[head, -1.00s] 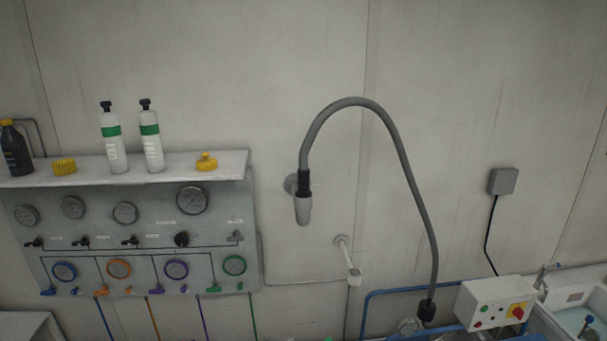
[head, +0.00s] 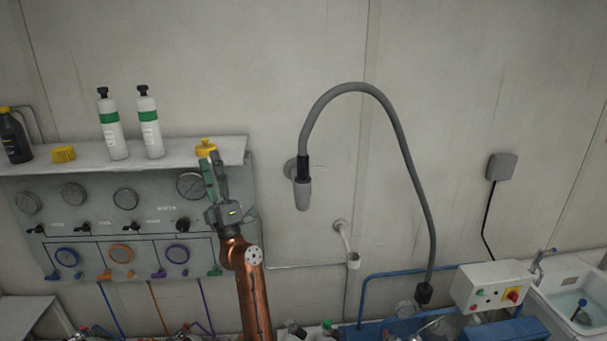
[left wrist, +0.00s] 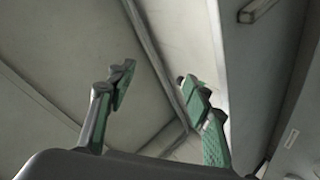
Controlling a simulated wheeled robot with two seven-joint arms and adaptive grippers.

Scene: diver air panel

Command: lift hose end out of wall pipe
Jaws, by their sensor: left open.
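The grey hose (head: 398,140) arches up from the machine at lower right and comes down on the left. Its black end fitting (head: 303,167) sits in the top of the short grey wall pipe (head: 303,196), which is fixed to the wall. My left gripper (head: 212,172) is raised in front of the right part of the gauge panel, left of the wall pipe and apart from it. It is open and empty; its green-padded fingers also show in the left wrist view (left wrist: 158,88), with only wall and ceiling-like surfaces beyond. My right gripper is not in view.
A shelf (head: 215,150) above the gauge panel (head: 100,220) holds white bottles (head: 150,125) and a yellow item (head: 205,147) close to my left fingertips. A second wall pipe (head: 345,240) juts out lower right of the first. A white control box (head: 490,290) stands near a sink (head: 575,290).

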